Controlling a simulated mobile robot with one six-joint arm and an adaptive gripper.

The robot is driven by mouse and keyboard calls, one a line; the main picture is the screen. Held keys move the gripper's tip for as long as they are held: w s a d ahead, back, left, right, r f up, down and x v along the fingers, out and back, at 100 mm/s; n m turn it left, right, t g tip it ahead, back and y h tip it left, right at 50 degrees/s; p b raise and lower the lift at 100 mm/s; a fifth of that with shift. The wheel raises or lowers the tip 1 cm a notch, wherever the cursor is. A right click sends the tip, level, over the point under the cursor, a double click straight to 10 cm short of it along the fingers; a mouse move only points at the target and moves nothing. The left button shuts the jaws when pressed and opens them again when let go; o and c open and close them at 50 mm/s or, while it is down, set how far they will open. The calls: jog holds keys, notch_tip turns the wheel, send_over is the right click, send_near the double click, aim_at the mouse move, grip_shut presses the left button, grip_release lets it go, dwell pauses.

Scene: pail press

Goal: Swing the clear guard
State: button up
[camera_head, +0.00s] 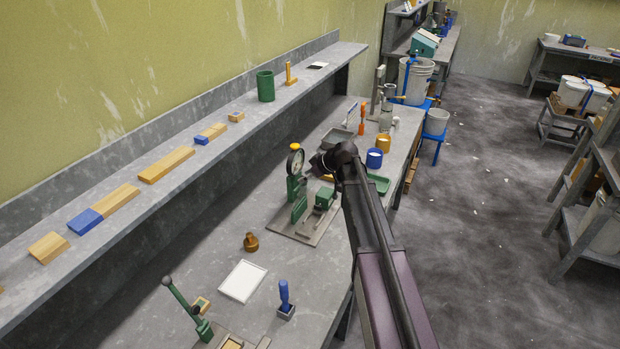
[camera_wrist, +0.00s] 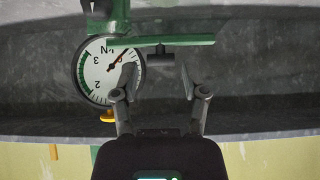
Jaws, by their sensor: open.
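A green press (camera_head: 299,208) stands on a grey base plate on the bench, with a round white dial gauge (camera_head: 296,160) at its top. In the wrist view the gauge (camera_wrist: 108,70) is at the left, beside a green bar (camera_wrist: 165,41) with a short dark cylinder (camera_wrist: 161,65) under it. I cannot make out a clear guard for certain in either view. My gripper (camera_wrist: 158,80) is open, its two fingers apart on either side of the space below the dark cylinder, with nothing seen held. In the head view my gripper (camera_head: 328,162) is dark, right of the gauge; its fingertips are hard to make out.
A white tray (camera_head: 243,281), a brown knob-shaped piece (camera_head: 251,242) and a blue-handled stamp (camera_head: 285,297) lie nearer on the bench. Blue and yellow cups (camera_head: 375,158) stand beyond my arm. A shelf (camera_head: 215,150) with wooden blocks runs along the left.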

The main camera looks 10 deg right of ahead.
aim_at(308, 185)
jog(key=shift+b+x, duration=0.55)
jog(key=shift+x, duration=0.6)
jog(key=shift+s+r, duration=0.1)
jog(key=c, duration=0.3)
jog(key=shift+d, duration=0.1)
jog(key=c, duration=0.4)
jog(key=shift+o, duration=0.2)
jog(key=shift+d, duration=0.1)
jog(key=shift+s+d+f, duration=0.15)
jog(key=shift+s+d, duration=0.35)
jog(key=shift+d, duration=0.2)
jog(key=shift+s+d+f, duration=0.2)
jog(key=shift+s+d, duration=0.3)
jog(key=shift+d, duration=0.15)
jog(key=shift+s+d+f+b, duration=0.45)
jog(key=shift+d+b, duration=0.1)
jog(key=shift+d, duration=0.1)
jog(key=shift+s+d+f+b, duration=0.45)
jog(key=shift+s+d+b, duration=0.1)
jog(key=shift+d, duration=0.1)
jog(key=shift+f, duration=0.1)
